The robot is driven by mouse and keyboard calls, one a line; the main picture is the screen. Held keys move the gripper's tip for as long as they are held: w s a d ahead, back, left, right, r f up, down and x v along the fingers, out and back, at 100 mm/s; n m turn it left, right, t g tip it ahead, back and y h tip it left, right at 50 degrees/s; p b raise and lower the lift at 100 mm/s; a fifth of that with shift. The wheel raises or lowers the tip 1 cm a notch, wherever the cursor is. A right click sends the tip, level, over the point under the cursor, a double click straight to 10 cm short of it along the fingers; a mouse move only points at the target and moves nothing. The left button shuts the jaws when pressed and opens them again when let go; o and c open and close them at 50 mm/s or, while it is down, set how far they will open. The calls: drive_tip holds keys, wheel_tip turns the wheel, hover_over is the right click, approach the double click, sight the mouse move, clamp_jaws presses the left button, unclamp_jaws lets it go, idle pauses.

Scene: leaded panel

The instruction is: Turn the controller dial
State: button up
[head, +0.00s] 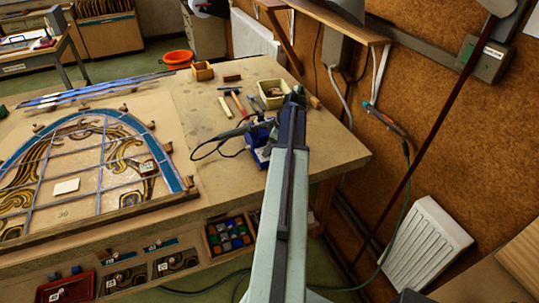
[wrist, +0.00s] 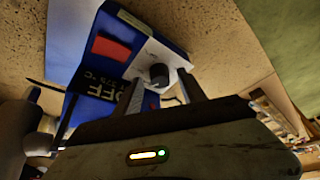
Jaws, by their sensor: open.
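The controller (wrist: 123,32) is a blue box with a pale front panel, a red patch and a dark label reading "OFF". Its dial (wrist: 159,74) is a dark round knob on the pale panel. In the wrist view my gripper (wrist: 158,90) is open, with its two fingers either side of the dial; I cannot tell whether they touch it. In the head view the blue controller (head: 259,138) stands on the workbench, partly hidden behind my arm. My gripper's fingertips do not show clearly there.
The workbench (head: 200,115) holds a leaded panel (head: 75,170) at left. A soldering iron (head: 225,135) with a dark cable lies left of the controller. A tray (head: 271,95) and hand tools lie behind. The cork wall (head: 420,150) is at right.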

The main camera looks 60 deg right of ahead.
drive_tip(key=shift+f, duration=0.1)
drive_tip(key=shift+c, duration=0.3)
drive_tip(key=c, duration=1)
clamp_jaws()
drive_tip(key=shift+a, duration=0.1)
drive_tip(key=m+h, duration=0.1)
drive_tip(key=m, duration=0.2)
drive_tip(key=shift+a, duration=0.1)
drive_tip(key=shift+w+m+h, duration=0.1)
drive_tip(key=shift+m+h, duration=0.5)
drive_tip(key=shift+m, duration=0.7)
